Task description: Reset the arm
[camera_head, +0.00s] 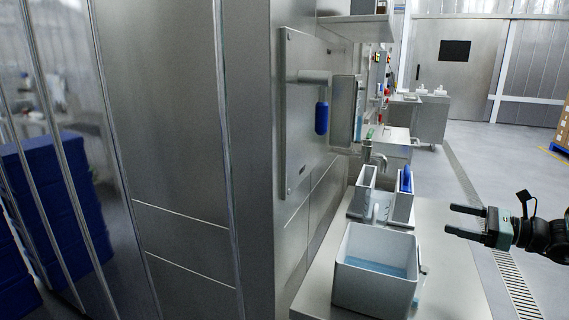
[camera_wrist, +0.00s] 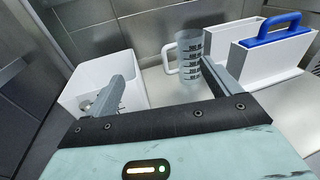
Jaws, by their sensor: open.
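My gripper (camera_head: 464,220) is at the right of the head view, held out above the right side of the white counter, with its two fingers apart and nothing between them. In the wrist view my gripper (camera_wrist: 170,90) shows its two grey fingers spread wide. My dark arm comes in from the right edge of the head view.
A white bin (camera_head: 343,295) with blue content stands on the counter (camera_head: 455,285). Behind it are white holders (camera_head: 364,190), one with a blue-handled item (camera_head: 406,180). A clear measuring jug (camera_wrist: 188,62) stands between bin and holders. A steel wall borders the left; floor at right is open.

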